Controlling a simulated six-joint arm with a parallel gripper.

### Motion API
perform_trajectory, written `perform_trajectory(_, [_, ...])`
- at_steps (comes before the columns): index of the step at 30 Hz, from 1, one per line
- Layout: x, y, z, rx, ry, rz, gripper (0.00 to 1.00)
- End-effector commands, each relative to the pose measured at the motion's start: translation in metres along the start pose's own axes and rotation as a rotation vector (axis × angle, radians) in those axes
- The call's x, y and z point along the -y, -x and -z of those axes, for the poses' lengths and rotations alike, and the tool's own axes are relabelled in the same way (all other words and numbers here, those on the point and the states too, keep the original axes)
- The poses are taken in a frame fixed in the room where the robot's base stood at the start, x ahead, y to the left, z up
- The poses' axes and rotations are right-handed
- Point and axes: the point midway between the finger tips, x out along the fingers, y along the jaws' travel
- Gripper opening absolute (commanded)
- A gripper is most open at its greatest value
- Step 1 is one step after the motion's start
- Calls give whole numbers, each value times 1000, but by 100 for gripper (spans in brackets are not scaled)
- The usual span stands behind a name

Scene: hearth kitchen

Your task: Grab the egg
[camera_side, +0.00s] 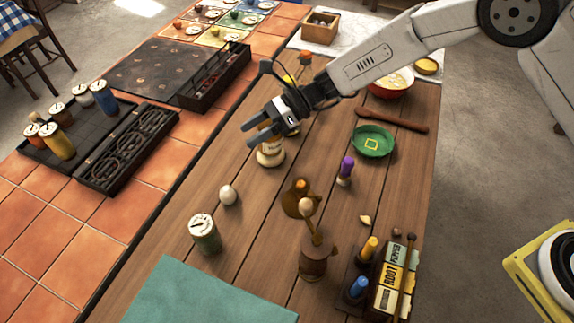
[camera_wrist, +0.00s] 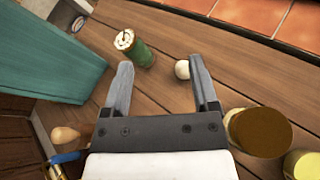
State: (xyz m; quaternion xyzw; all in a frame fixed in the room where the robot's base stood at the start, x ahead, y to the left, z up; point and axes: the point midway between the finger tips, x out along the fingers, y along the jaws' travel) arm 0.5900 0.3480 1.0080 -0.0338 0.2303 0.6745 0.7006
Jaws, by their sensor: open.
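The egg (camera_side: 228,195) is small and whitish and lies on the wooden table, beside a green can (camera_side: 205,233). My gripper (camera_side: 252,138) is open and empty above the table, up and to the right of the egg in the side view. In the wrist view the egg (camera_wrist: 183,69) shows beyond my gripper (camera_wrist: 160,75), close to the inner side of the right finger and partly covered by it. The green can (camera_wrist: 133,47) stands beyond the left finger there.
A jar (camera_side: 270,152) stands just below my gripper. A brown jug (camera_side: 313,258), a purple-topped bottle (camera_side: 345,170) and a green bowl (camera_side: 373,141) stand to the right. A teal cloth (camera_side: 205,295) covers the near end. Bare planks surround the egg.

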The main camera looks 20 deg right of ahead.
Motion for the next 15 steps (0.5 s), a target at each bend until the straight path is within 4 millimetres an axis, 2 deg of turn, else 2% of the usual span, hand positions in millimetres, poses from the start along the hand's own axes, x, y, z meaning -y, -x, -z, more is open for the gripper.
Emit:
perform_trajectory(1, [4,-6,15,-2,-5,0,76])
perform_trajectory(6, [17,-24,59,-3,-4,-1,76])
perform_trajectory(15, [34,-48,117,-2,0,0,76])
